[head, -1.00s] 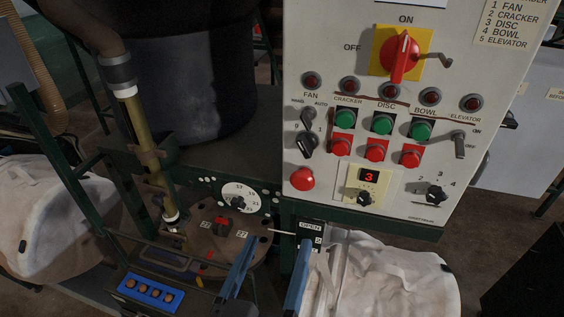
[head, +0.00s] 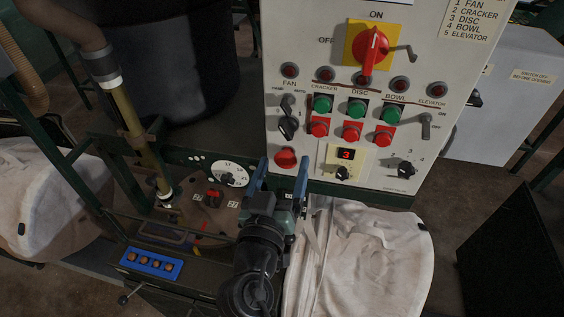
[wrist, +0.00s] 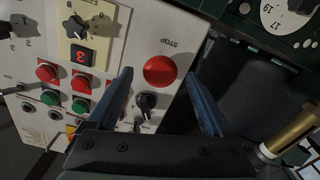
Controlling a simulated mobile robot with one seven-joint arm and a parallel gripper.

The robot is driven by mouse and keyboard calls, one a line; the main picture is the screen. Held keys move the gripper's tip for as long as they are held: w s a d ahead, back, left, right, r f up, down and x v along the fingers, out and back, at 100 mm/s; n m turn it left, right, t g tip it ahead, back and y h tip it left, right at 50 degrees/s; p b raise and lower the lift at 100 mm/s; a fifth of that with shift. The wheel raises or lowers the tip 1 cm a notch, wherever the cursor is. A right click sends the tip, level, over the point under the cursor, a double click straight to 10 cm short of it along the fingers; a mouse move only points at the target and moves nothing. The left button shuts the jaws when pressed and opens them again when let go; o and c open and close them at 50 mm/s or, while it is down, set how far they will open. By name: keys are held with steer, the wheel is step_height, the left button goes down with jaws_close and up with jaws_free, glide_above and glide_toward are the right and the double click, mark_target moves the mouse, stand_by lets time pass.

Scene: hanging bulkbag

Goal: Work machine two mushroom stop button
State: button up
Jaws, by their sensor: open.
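The red mushroom stop button (head: 285,158) is at the lower left corner of the white control panel (head: 405,58). In the wrist view the round red button (wrist: 160,70) sits beside the word STOP, upside down. My gripper (head: 283,165) is open, with its two blue fingers pointing at the panel's lower left. In the wrist view the fingers of my gripper (wrist: 158,74) frame the button, one to each side. The gap between the fingers is empty. I cannot tell how far the fingertips are from the panel face.
A black selector knob (wrist: 146,103) is close to one finger. Green buttons (head: 357,108) and red buttons (head: 352,132) sit in rows to the right. A red rotary switch (head: 372,50) is above. A white bulk bag (head: 365,255) hangs below the panel.

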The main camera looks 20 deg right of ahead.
jaws_close()
stand_by(0.5)
